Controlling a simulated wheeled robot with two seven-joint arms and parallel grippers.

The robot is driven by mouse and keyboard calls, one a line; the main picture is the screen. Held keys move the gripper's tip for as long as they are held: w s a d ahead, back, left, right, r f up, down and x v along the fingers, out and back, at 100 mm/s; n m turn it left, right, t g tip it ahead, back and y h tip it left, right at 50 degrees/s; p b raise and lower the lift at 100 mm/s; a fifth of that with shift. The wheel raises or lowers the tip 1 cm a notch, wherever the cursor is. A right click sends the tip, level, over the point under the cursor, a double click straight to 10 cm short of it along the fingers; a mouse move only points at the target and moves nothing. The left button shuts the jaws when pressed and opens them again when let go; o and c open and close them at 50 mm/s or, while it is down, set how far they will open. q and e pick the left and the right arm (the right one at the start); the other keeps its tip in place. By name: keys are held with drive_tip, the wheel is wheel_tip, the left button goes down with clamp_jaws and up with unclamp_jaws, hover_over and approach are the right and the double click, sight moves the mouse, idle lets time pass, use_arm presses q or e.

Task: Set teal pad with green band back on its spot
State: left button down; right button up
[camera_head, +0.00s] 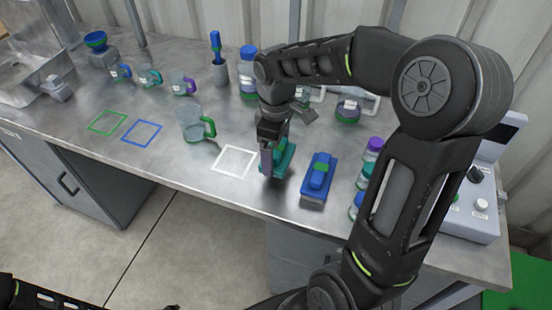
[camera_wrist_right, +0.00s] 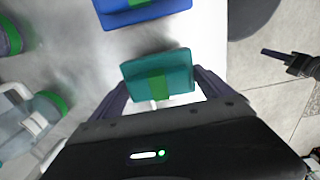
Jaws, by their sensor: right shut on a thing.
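The teal pad with a green band (camera_head: 285,160) is between the fingers of my right gripper (camera_head: 270,162), which is shut on it. In the right wrist view the teal pad (camera_wrist_right: 180,72) shows from above, with its green band across the middle and a finger at each side. The pad is just right of the white square outline (camera_head: 218,172) and left of a blue pad. Whether it touches the bench is hard to tell. A part of my left gripper (camera_wrist_right: 290,62) shows at the right wrist view's right edge; its jaw opening is unclear.
The blue pad with a green band (camera_head: 318,178) lies close by on the right. A green-handled beaker (camera_head: 192,124) stands behind the white outline. Green (camera_head: 108,122) and blue (camera_head: 142,132) outlines lie empty at left. Jars (camera_head: 374,148) stand at right. The bench's front edge is near.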

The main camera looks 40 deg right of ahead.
wheel_tip(320, 180, down, 3)
drive_tip(key=shift+f, duration=0.3)
drive_tip(key=shift+f, duration=0.1)
drive_tip(key=shift+f, duration=0.15)
drive_tip(key=o, duration=1.3)
drive_tip(key=shift+o, duration=0.2)
drive_tip(key=shift+r, duration=0.2)
